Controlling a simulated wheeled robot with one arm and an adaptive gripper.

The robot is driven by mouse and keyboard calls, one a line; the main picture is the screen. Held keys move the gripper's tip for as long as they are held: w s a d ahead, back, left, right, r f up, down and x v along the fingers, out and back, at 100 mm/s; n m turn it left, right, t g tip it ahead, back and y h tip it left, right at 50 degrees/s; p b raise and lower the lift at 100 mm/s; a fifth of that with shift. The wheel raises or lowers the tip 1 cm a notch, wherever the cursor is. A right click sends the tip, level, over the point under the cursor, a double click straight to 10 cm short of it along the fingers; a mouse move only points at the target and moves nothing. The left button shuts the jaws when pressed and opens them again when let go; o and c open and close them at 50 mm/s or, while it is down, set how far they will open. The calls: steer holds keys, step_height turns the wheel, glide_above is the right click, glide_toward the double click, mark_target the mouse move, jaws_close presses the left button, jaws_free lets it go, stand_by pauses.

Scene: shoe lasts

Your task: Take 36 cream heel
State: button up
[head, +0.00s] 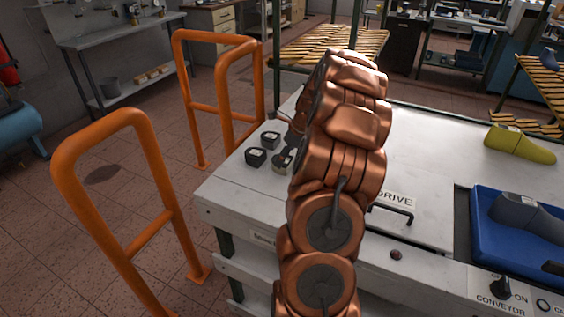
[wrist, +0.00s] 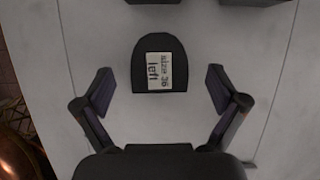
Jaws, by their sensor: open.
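In the wrist view a dark heel piece (wrist: 173,50) lies flat on the pale table top, with a whitish label reading "size 36 left" (wrist: 160,71). Its body looks near black, not cream. My gripper (wrist: 160,84) is open, its two fingers apart on either side of the heel's lower end and not touching it. In the head view several small dark labelled pieces lie near the table's left corner, among them one at the left (head: 256,157) and one behind it (head: 270,139). My copper arm hides much of my gripper there.
Other dark pieces show at the wrist view's top edge (wrist: 255,2). Orange rails (head: 130,190) stand left of the white table (head: 420,150). At right are a yellow-green shoe last (head: 520,145) and a blue tray (head: 482,235) holding a grey last (head: 525,213).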

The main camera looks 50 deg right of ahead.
steer(key=shift+x, duration=1.35)
steer(key=c, duration=1.3)
